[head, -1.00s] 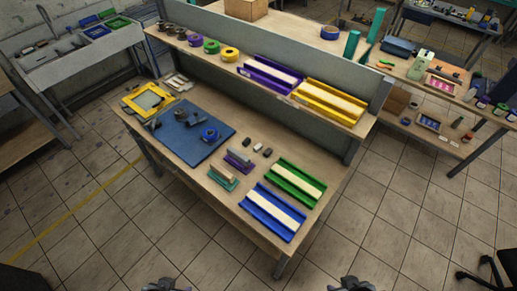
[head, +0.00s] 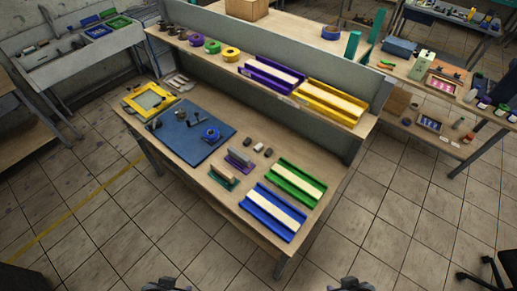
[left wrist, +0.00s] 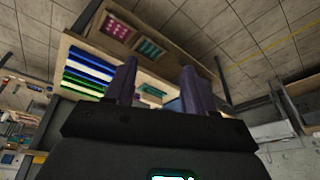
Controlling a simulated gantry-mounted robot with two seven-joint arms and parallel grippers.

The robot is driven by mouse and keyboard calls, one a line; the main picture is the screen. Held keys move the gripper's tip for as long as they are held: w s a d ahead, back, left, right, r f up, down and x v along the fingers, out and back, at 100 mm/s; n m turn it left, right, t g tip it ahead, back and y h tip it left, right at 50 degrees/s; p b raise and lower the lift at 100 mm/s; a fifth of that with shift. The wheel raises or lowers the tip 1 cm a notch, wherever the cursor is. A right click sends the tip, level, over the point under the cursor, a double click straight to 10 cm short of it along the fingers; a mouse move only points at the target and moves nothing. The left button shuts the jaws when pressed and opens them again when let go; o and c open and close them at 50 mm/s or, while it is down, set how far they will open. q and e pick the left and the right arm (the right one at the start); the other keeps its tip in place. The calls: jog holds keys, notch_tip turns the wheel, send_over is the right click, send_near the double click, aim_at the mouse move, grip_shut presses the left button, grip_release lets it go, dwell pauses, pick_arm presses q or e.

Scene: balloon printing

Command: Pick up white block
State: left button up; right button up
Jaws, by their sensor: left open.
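A small pale block (head: 258,147), which looks like the white block, lies on the front table between two small dark blocks (head: 248,141) (head: 268,152). My left gripper (head: 166,285) is at the bottom edge of the head view, in front of the table and far from the block. In the left wrist view its two fingers (left wrist: 157,85) stand apart with nothing between them. My right gripper (head: 350,285) is at the bottom edge too, away from the table. Its fingers are too small and cut off to read.
Blue (head: 272,212) and green (head: 295,182) trays lie right of the blocks. Left are two small stands (head: 238,163) (head: 222,178) and a blue mat (head: 192,133). A raised shelf with purple (head: 270,78) and yellow (head: 330,102) trays stands behind. Floor before the table is clear.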

pick_arm(q)
jog(key=shift+o, duration=0.2)
dwell(0.3)
jog(key=o, duration=0.5)
